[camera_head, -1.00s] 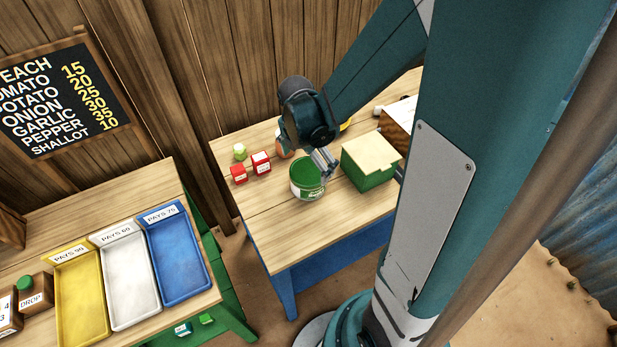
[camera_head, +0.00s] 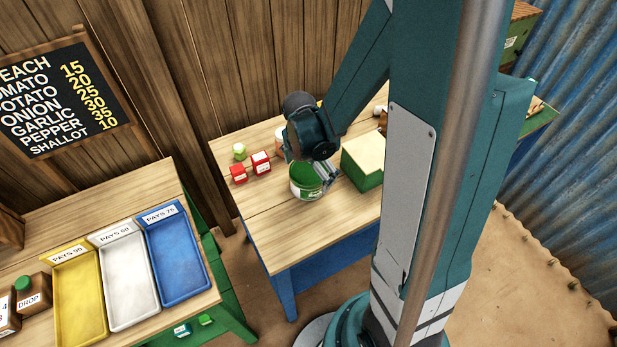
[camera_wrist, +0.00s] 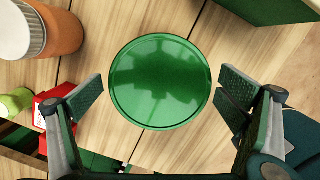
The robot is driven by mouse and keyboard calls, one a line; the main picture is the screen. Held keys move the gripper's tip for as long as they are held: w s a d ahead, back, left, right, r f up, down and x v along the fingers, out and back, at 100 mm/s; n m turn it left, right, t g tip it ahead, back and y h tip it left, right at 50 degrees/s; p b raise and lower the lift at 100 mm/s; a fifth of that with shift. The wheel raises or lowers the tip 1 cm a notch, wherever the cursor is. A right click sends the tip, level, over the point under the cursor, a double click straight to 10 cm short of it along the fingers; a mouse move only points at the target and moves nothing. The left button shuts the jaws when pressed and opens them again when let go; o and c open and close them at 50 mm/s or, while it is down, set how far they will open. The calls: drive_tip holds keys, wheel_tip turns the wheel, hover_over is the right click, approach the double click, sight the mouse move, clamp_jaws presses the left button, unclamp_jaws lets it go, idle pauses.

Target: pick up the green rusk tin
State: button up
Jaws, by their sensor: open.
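The green rusk tin (camera_head: 305,186) stands upright on the wooden table, with a pale label on its side. In the wrist view its round green lid (camera_wrist: 160,82) lies between my two open fingers, with a gap on each side. My gripper (camera_head: 330,176) is at the tin's right side in the head view, and it also shows in the wrist view (camera_wrist: 160,95). The fingers hold nothing. The tin's lower body is hidden under the lid in the wrist view.
A green box with a pale top (camera_head: 362,160) stands close to the right of the tin. Red boxes (camera_head: 261,162), a light green item (camera_head: 239,151) and an orange jar with a white lid (camera_wrist: 55,30) stand nearby. The table's front part is clear.

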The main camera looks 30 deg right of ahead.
idle(0.3)
drive_tip(key=c, duration=1.2)
drive_tip(key=shift+r, duration=0.15)
drive_tip(key=shift+r+p, duration=0.65)
drive_tip(key=shift+r, duration=4.2)
